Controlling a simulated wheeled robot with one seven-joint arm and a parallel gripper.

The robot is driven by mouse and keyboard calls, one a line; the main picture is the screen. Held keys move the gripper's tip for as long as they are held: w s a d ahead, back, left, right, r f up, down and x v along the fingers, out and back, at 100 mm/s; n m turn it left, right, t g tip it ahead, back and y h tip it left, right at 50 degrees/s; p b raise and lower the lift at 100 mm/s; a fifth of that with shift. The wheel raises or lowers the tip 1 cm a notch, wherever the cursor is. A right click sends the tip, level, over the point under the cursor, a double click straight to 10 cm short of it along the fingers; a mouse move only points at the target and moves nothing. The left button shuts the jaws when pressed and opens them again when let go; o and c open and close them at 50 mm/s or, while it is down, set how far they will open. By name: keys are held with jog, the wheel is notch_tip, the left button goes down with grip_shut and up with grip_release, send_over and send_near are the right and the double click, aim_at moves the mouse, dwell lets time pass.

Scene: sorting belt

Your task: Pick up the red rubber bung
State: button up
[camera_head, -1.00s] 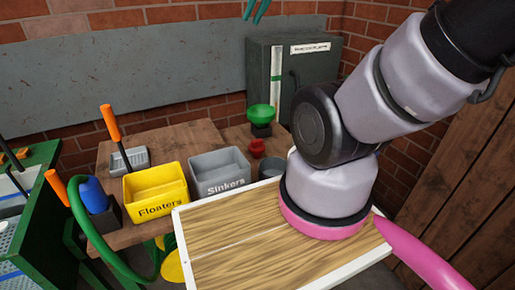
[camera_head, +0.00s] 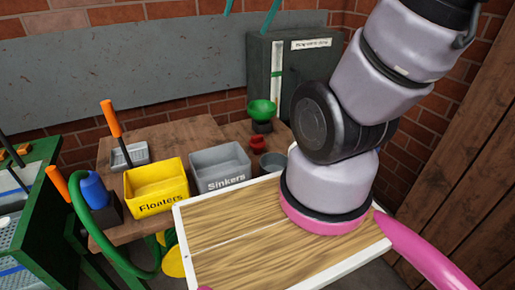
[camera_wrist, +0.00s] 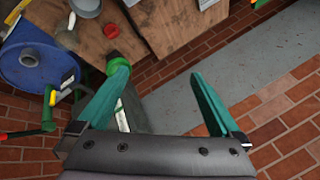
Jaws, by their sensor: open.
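In the wrist view the bung (camera_wrist: 111,31) is at the upper left, beyond the left fingertip. My gripper (camera_head: 249,10) shows only as two teal fingers at the top edge of the head view, high above the bench and apart from the bung. In the wrist view my gripper (camera_wrist: 158,72) is open with nothing between its fingers.
The yellow Floaters bin (camera_head: 157,187) and grey Sinkers bin (camera_head: 220,168) stand left of the bung. A white-rimmed wooden board (camera_head: 240,245) lies in front.

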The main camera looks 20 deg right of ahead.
jog(key=w+d+f+m+g, duration=0.2)
jog(key=w+f+m, duration=0.1)
jog(key=w+f, duration=0.45)
jog(key=m+g+h, duration=0.2)
jog(key=m+g, duration=0.2)
jog(key=m, duration=0.4)
send_over(257, 136)
jog(key=f, duration=3.2)
jog(key=shift+w+f, duration=0.2)
jog(key=shift+f, duration=0.15)
jog(key=shift+s+d+f, duration=0.1)
jog(key=shift+s+f, duration=0.05)
jog(key=shift+f, duration=2.9)
grip_shut()
notch_tip(257, 136, up, 10)
jog(key=shift+r, duration=0.1)
